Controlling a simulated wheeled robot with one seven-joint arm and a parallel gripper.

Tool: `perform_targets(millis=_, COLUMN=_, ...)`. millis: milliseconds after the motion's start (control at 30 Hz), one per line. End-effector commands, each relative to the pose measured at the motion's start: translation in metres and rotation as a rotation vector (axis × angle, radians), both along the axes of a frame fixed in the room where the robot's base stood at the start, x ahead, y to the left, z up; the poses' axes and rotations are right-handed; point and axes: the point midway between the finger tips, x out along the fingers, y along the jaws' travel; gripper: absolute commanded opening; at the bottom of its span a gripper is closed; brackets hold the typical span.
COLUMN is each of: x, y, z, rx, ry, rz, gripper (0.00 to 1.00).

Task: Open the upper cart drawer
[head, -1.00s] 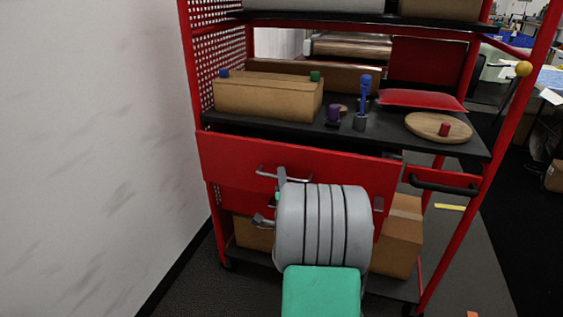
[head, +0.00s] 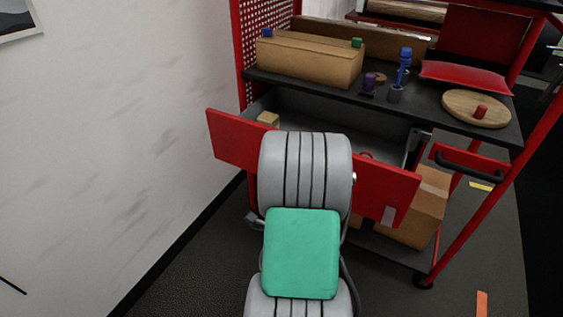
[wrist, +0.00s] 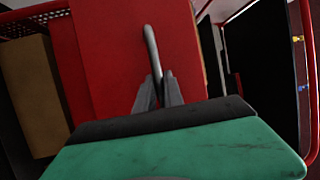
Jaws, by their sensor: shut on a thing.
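The upper cart drawer (head: 232,140) has a red front and stands pulled out from the cart, its grey inside showing behind the front in the head view. A small tan block (head: 268,118) lies in it at the left, and a reddish round thing shows partly behind my arm. In the wrist view the red drawer front (wrist: 110,50) fills the middle, with its metal bar handle (wrist: 152,50) upright in the picture. My gripper (wrist: 158,88) is shut on this handle. In the head view my arm hides the gripper and the handle.
A white wall (head: 110,130) stands close at left. Dark floor is clear in front.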

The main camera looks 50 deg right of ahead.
Motion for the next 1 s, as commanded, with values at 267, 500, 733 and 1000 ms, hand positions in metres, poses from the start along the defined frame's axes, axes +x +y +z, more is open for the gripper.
perform_targets(millis=267, x=-0.0087, y=0.0034, z=-0.0005, rx=0.002, ry=0.001, rz=-0.019, gripper=0.0)
perform_targets(millis=500, x=-0.0087, y=0.0037, z=-0.0007, rx=0.002, ry=0.001, rz=-0.019, gripper=0.0)
perform_targets(millis=733, x=-0.0081, y=0.004, z=-0.0007, rx=0.001, ry=0.001, rz=-0.017, gripper=0.25)
perform_targets(millis=1000, x=-0.0079, y=0.0037, z=-0.0002, rx=0.001, ry=0.0, rz=-0.017, gripper=0.34)
